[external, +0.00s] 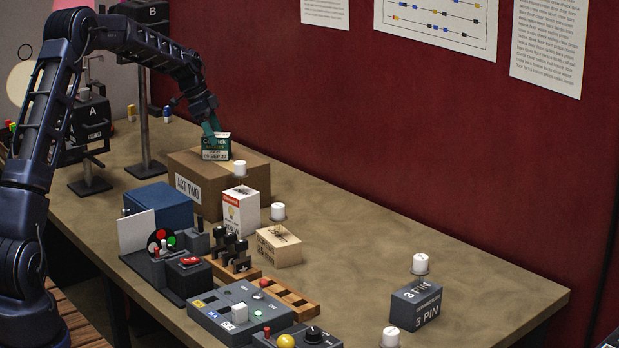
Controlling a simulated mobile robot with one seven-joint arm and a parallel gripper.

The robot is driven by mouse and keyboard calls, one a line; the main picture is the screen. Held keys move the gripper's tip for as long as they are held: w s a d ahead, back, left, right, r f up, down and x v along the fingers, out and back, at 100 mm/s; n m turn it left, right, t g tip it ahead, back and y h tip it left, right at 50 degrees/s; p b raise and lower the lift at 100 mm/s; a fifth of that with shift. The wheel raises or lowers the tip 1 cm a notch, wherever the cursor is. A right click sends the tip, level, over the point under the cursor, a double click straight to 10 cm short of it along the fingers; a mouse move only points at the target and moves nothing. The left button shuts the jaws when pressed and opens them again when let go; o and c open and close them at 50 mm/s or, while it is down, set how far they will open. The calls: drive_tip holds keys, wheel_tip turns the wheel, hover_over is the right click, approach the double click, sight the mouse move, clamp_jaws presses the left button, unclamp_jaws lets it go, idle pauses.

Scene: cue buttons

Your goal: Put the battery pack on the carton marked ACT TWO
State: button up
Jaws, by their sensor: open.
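A brown carton (238,186) with a white label reading ACT TWO stands on the table left of centre. A small dark green and white pack (216,153), which looks like the battery pack, is upright on the carton's top. Its printed label includes a date. My gripper (211,128) comes down from the upper left with its fingers at the pack's top edge. The jaws are open. The far finger is partly hidden, and I cannot tell whether either finger touches the pack.
In front of the carton are a blue box (160,205), a white bulb box (241,211) and a wooden block (278,246). Control panels (240,310) fill the near edge. A grey 3 PIN box (415,304) stands right. Black stands (150,150) rise behind left. The table's right middle is clear.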

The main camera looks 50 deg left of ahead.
drive_tip(key=v, duration=0.7)
drive_tip(key=shift+s+a+r, duration=0.1)
drive_tip(key=shift+a+r, duration=0.05)
drive_tip(key=shift+r, duration=0.2)
drive_tip(key=shift+s+r, duration=0.1)
drive_tip(key=shift+r, duration=0.2)
drive_tip(key=s+d+r+n+y, duration=0.1)
drive_tip(key=s+d+r, duration=0.3)
drive_tip(key=s+d, duration=0.4)
drive_tip(key=s+d+r+n+y, duration=0.1)
drive_tip(key=s+d+r+n, duration=0.1)
drive_tip(key=s+d+r, duration=0.5)
drive_tip(key=s+d+r+n, duration=0.1)
drive_tip(key=s+d, duration=0.5)
drive_tip(key=d, duration=0.5)
drive_tip(key=s+d+f+n, duration=0.1)
drive_tip(key=s+d+f, duration=0.1)
drive_tip(key=s, duration=0.7)
drive_tip(key=s+d+f+n+t, duration=0.1)
drive_tip(key=s+d, duration=0.3)
drive_tip(key=s, duration=0.6)
drive_tip(key=s+d+f+n+y, duration=0.1)
drive_tip(key=s+d+f+n, duration=0.2)
drive_tip(key=s, duration=0.6)
drive_tip(key=shift+f, duration=0.3)
drive_tip(key=shift+s, duration=0.15)
